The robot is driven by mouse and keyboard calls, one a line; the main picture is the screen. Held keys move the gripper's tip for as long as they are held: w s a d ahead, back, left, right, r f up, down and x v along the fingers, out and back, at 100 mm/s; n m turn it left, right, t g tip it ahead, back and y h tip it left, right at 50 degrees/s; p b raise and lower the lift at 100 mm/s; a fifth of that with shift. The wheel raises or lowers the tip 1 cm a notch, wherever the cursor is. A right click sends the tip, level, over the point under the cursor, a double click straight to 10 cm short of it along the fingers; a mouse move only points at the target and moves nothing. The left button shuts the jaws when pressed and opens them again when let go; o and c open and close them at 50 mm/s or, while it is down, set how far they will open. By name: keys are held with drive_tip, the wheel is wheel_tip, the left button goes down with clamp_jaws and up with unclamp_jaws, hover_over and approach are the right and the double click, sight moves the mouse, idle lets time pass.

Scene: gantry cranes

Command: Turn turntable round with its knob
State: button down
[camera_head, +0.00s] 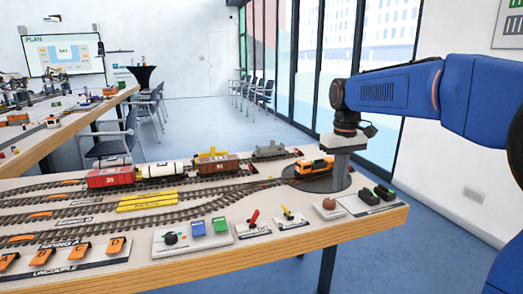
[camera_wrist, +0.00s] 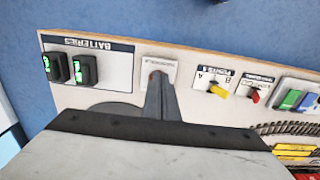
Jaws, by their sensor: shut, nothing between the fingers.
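The turntable (camera_head: 313,186) is a dark round plate at the right end of the tracks, with an orange locomotive (camera_head: 314,167) on it. The knob (camera_head: 329,203) is a small brown-red round on a light plate, just in front of the turntable near the table edge. My gripper (camera_head: 339,174) points down over the right part of the turntable in the head view; its tips are hard to make out. In the wrist view my gripper's fingers (camera_wrist: 157,80) are together and empty, and they largely hide the knob. I cannot tell whether they touch it.
A batteries panel (camera_head: 372,199) with dark blocks lies right of the knob. Red and yellow levers (camera_head: 288,213) stand to its left, then blue and green blocks (camera_head: 208,228). A train with a red wagon (camera_head: 110,177) stands on the tracks behind.

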sight(329, 204)
drive_tip(key=shift+f, duration=3.3)
drive_tip(key=shift+w, duration=0.2)
drive_tip(key=shift+s+d, duration=0.1)
drive_tip(key=shift+s, duration=0.25)
wheel_tip(329, 204, up, 6)
drive_tip(key=shift+s, duration=0.1)
drive_tip(key=shift+w+f, duration=0.2)
drive_tip(key=shift+f, duration=2.8)
